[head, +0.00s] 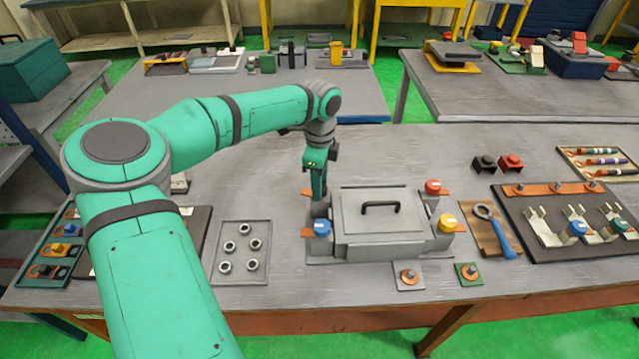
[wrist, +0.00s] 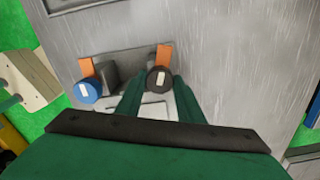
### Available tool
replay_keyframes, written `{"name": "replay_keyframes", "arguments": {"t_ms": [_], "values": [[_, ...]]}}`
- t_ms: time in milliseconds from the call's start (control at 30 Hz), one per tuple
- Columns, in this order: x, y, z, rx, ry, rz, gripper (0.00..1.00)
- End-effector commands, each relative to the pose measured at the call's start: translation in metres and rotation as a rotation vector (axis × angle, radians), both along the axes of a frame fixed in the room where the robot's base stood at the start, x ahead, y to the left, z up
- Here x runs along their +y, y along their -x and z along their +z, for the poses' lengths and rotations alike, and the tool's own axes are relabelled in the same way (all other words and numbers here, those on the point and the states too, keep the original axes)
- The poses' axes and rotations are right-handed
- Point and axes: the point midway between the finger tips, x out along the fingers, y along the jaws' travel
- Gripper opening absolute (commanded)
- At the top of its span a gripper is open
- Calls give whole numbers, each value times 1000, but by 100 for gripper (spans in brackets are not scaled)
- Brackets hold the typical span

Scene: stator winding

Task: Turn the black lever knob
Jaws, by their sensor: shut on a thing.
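The black lever knob (wrist: 159,79), round with a pale mark on its top, sits beside an orange tab in the wrist view. My gripper (wrist: 160,90) is shut on it, one green finger on each side. In the head view my gripper (head: 318,193) points down at the back left corner of the grey box (head: 380,244), and the knob is hidden behind it. A blue knob (head: 321,228) stands at the box's front left corner; it also shows in the wrist view (wrist: 88,90).
A red knob (head: 433,187) and a yellow knob (head: 447,222) stand on the box's right side. The lid carries a black handle (head: 380,206). A tray of nuts (head: 240,251) lies to the left, a blue-handled wrench (head: 497,232) to the right. The table behind the box is clear.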

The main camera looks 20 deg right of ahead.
Motion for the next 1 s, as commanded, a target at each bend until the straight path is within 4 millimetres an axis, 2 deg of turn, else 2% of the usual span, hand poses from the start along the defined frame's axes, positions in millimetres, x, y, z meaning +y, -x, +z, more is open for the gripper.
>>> {"name": "replay_keyframes", "arguments": {"t_ms": [400, 1000], "values": [[1, 4, -4, 11, -7, 224, 12], [2, 4, -4, 11, -4, 270, 12]]}}
